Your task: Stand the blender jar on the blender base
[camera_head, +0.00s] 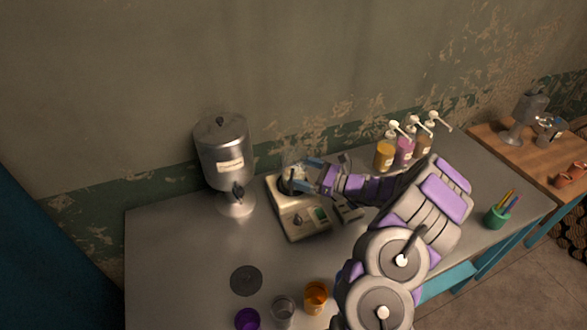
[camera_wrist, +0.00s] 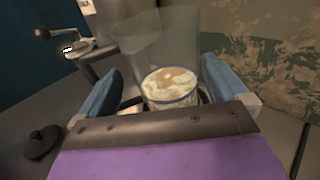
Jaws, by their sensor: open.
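The blender jar (camera_head: 291,160) is clear and stands upright at the back part of the grey blender base (camera_head: 294,222). In the wrist view the jar (camera_wrist: 163,48) holds a pale, brown-patched content near its bottom. My gripper (camera_head: 298,175) reaches in from the right at the jar's lower part. In the wrist view its two blue fingers (camera_wrist: 162,68) are spread, one on each side of the jar, with visible room beside the glass. The jar's underside and its seating on the base are mostly hidden by my gripper.
A metal dispenser (camera_head: 222,155) stands left of the base. A dark round lid (camera_head: 246,280) lies on the metal table (camera_head: 165,250). Purple (camera_head: 247,319), clear (camera_head: 283,310) and orange (camera_head: 316,297) cups stand in front. Pump bottles (camera_head: 404,152) stand behind my arm.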

